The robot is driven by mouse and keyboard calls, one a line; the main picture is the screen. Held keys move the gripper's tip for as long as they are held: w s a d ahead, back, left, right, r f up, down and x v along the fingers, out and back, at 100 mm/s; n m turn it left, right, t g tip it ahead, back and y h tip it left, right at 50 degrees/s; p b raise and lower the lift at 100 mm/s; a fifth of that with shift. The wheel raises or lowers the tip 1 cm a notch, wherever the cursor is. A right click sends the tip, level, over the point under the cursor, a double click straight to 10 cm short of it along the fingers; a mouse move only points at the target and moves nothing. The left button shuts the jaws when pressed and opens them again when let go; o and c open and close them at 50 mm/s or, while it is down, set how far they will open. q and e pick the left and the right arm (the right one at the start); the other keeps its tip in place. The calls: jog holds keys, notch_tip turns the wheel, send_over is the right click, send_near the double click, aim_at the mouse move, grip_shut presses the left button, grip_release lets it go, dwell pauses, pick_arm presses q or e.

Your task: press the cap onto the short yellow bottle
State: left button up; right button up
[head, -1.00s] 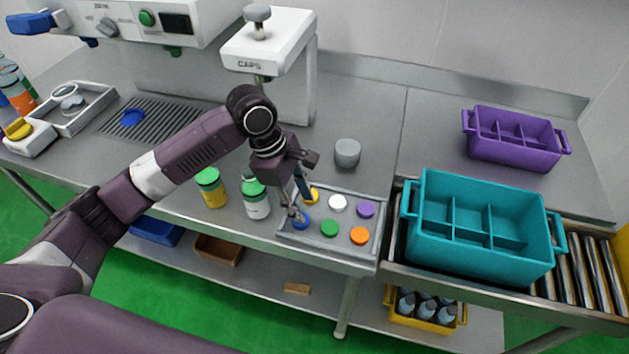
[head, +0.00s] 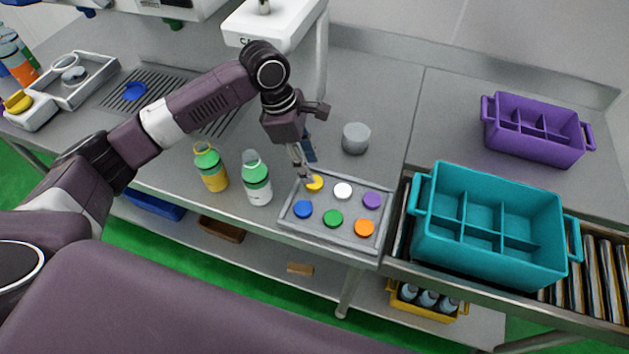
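The short yellow bottle (head: 213,175) stands upright on the counter, left of the white bottle (head: 258,188); both have green upper parts. The grey cap tray (head: 337,238) holds a yellow cap (head: 315,183) at its back left, with white, purple, blue, green and orange caps around it. My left gripper (head: 309,168) points down at the tray's back left corner, with its fingertips close to the yellow cap. Its fingers look apart with nothing between them; whether they touch the cap is not clear. My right gripper is not in view.
A grey cup (head: 355,138) stands behind the tray. A teal crate (head: 490,258) sits on rollers at the right, with a purple crate (head: 535,150) behind it. The CAPS dispenser (head: 272,22) stands behind my arm.

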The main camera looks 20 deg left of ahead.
pick_arm(q)
jog(key=shift+f, duration=0.45)
jog(key=p+x, duration=0.1)
jog(key=x, duration=0.2)
jog(key=shift+s+f, duration=0.1)
jog(key=shift+f, duration=0.55)
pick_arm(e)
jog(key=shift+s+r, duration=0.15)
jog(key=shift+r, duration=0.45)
pick_arm(q)
jog(key=c, duration=0.4)
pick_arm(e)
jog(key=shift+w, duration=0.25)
pick_arm(q)
notch_tip(320, 180, up, 20)
jog(key=b, duration=0.1)
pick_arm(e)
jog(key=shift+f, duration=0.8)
